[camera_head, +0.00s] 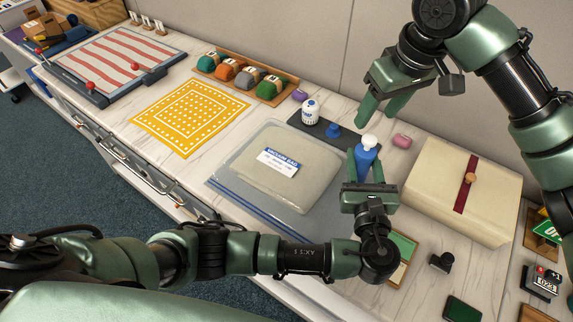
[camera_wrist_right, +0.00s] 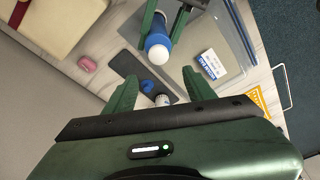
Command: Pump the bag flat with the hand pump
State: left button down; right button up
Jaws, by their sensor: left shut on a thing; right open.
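The clear vacuum bag (camera_head: 222,180) lies on the counter with a beige, cushion-like filling and a white-and-blue label; it also shows in the right wrist view (camera_wrist_right: 228,22). The hand pump (camera_head: 366,156) is a blue cylinder with a white knob on top. My left gripper (camera_head: 366,172) is shut around the pump's lower part, near the bag's right edge. The pump's bottom is hidden, so I cannot tell whether it touches anything. My right gripper (camera_head: 380,112) is open and empty, above and behind the pump; in its wrist view the white knob (camera_wrist_right: 161,55) lies beyond the fingers.
A dark mat (camera_head: 342,143) behind the bag holds a white bottle (camera_head: 310,111) and a small blue piece (camera_head: 333,130). A pink soap-like piece (camera_head: 402,141) and a cream box (camera_head: 455,215) with a red band stand right. A yellow patterned cloth (camera_head: 190,115) lies left.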

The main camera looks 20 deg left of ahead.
pick_arm(q)
jog(key=shift+f, duration=0.1)
pick_arm(e)
jog(key=v, duration=1.2)
pick_arm(q)
jog(key=c, duration=0.8)
grip_release()
